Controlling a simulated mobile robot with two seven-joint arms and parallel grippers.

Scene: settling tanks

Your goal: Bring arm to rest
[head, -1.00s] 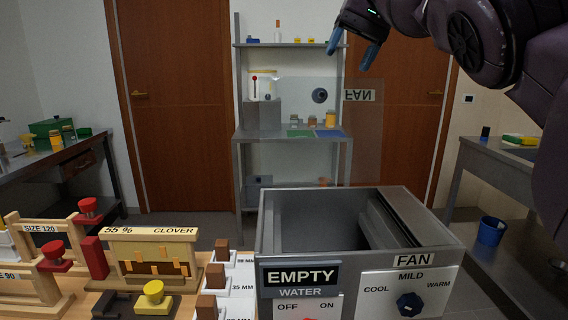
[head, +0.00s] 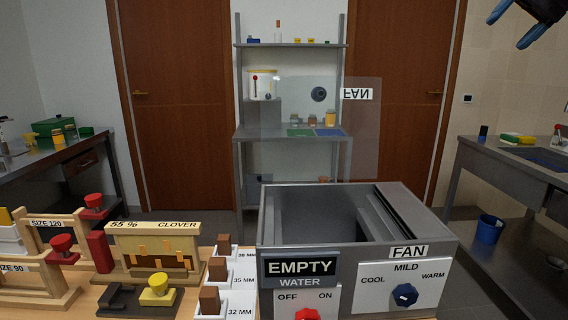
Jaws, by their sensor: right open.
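My right gripper (head: 514,24) is at the top right corner of the head view, raised well above the grey tank and far to its right. Its two blue fingertips are apart, with nothing between them. Most of the right arm is outside the picture. My left gripper is not in the view.
A grey open tank (head: 268,220) labelled EMPTY stands in front, its clear lid (head: 350,140) upright. A steel bench (head: 490,165) with a blue bucket (head: 489,229) below stands at right.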

